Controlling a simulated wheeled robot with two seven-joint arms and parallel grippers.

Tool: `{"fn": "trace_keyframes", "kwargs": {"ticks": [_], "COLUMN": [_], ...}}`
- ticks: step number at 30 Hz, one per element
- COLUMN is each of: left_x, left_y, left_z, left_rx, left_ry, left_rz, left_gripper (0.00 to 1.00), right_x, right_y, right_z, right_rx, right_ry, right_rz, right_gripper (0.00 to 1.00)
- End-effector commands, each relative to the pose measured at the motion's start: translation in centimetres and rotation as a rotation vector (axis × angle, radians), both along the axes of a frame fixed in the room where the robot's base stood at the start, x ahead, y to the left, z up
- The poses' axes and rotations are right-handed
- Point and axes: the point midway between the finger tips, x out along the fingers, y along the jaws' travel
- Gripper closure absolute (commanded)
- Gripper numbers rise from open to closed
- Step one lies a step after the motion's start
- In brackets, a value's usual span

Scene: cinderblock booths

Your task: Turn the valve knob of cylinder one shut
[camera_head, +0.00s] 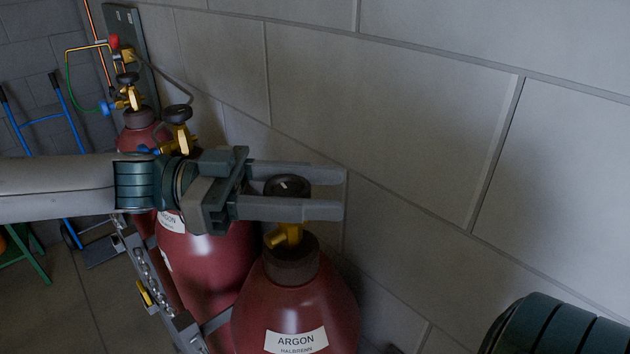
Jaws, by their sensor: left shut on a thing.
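Several dark red cylinders stand in a row along the wall. The nearest cylinder (297,300) has a white ARGON label, a brass valve and a black round valve knob (288,185) on top. My left gripper (335,192) reaches in from the left and is shut on this knob, one finger on its near side and one on its far side. The lower part of the knob is hidden by the near finger. I cannot read which cylinder is number one. My right gripper is out of view; only part of my right arm shows at the lower right.
Another ARGON cylinder (207,265) and a further one (139,133) stand behind, with valves and hoses. A chain (150,278) runs along their left side. A blue hand truck (70,120) stands at the far left. The block wall (420,130) is close on the right.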

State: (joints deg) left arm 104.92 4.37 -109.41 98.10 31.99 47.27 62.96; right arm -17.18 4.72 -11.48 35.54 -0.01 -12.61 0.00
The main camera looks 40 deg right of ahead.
Motion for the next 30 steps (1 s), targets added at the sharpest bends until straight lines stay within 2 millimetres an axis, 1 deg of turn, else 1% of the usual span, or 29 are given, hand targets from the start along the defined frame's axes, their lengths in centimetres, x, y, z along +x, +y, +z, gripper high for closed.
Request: {"fn": "trace_keyframes", "kwargs": {"ticks": [1, 8, 18, 24, 30], "left_x": [-0.1, -0.6, -1.1, -1.3, -1.3], "left_y": [-0.1, 0.5, 1.5, 2.1, 2.6], "left_z": [-0.3, -0.4, -0.4, -0.2, -0.2], "left_rx": [-0.001, -0.001, -0.002, -0.002, 0.0], "left_ry": [-0.001, 0.0, 0.002, 0.003, 0.002], "left_rz": [-0.046, -0.264, -0.587, -0.754, -0.873], "left_gripper": [0.76, 0.76, 0.76, 0.76, 0.76], "right_x": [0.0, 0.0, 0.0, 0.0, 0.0], "right_y": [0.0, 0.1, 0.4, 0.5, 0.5], "right_z": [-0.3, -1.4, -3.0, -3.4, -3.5], "right_rx": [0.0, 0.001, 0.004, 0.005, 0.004], "right_ry": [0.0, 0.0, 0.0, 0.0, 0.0], "right_rz": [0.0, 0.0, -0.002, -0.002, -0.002], "right_gripper": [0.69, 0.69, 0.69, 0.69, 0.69]}}
